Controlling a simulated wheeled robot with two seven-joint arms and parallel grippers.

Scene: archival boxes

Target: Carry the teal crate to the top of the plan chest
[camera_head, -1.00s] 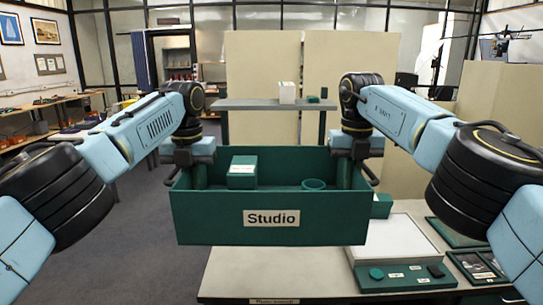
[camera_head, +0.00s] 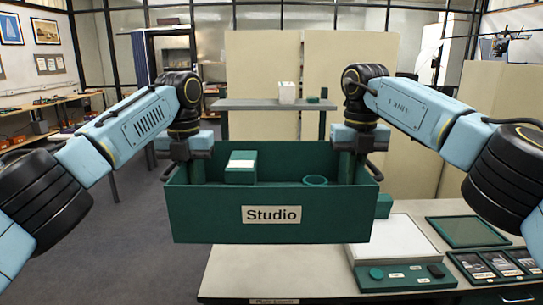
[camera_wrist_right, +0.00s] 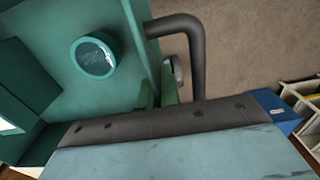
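The teal crate (camera_head: 210,220) with the "Studio" label is held level in the air in the middle of the head view. It hides part of the plan chest (camera_head: 240,268), whose pale top lies beyond and below it. My left gripper (camera_head: 196,168) grips the crate's left end wall. My right gripper (camera_head: 347,165) grips the right end wall; the wrist view shows this wall and a dark bar handle (camera_wrist_right: 197,60) outside it. Both fingertips are partly hidden by the crate's front. Inside are a teal box with a white label (camera_head: 241,172) and a round teal tub (camera_head: 315,181).
On the chest top's right side are a white-topped teal case (camera_head: 405,240), a teal tray (camera_head: 468,231) and a frame of pictures (camera_head: 497,264). A grey shelf (camera_head: 260,104) with small items stands behind. Open carpet lies left of the chest.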

